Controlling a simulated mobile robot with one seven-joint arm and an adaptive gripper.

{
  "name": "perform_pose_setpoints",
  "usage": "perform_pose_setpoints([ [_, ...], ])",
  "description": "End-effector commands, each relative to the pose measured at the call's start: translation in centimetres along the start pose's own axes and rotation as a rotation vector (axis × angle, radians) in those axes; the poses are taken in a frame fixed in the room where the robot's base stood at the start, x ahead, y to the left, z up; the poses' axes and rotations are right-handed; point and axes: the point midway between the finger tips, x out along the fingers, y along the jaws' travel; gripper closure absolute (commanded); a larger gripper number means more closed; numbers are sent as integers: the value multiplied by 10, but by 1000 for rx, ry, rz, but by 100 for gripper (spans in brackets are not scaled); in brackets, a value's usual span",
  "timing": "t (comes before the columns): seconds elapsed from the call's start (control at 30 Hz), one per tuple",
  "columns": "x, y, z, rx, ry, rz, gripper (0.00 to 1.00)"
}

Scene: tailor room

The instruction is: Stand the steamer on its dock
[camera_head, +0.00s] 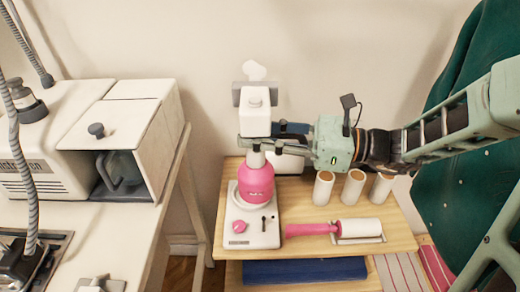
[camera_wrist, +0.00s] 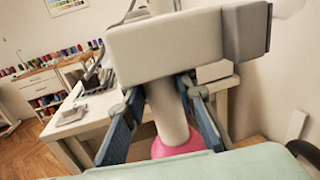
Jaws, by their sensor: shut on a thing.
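The steamer (camera_head: 256,183) is upright, with a pink body, a narrow white neck and a blocky white head. It also shows in the wrist view (camera_wrist: 168,110), where its head fills the top. My gripper (camera_head: 256,146) comes from the right and is shut on the neck, below the head. In the wrist view my blue fingers lie on both sides of the neck. The dock (camera_head: 262,239) is a white base with a pale ring and a pink knob at its front left. The steamer's body is over the ring. I cannot tell whether it rests on it.
The wooden stand (camera_head: 300,262) also holds a lint roller (camera_head: 308,229) with a pink handle and several white rolls (camera_head: 353,187). Behind my gripper is a partly hidden white object. A white table with a machine (camera_head: 120,135) is left. Green fabric (camera_head: 445,150) hangs right.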

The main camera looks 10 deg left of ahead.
Motion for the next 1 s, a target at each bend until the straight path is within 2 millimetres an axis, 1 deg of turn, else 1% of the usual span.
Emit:
perform_pose_setpoints([
  [0.03,4,-9,-6,-2,-7,3,100],
  [0.1,10,-22,-12,-2,-7,1,100],
  [0.2,14,-32,-30,0,-7,2,100],
  [0.4,22,-49,-52,-2,-6,2,100],
  [0.67,25,-57,-62,-3,-5,1,100],
  [0.8,28,-62,-75,0,-6,2,100],
  [0.9,27,-61,-88,1,-6,1,100],
  [1.0,27,-61,-95,-1,-5,1,100],
])
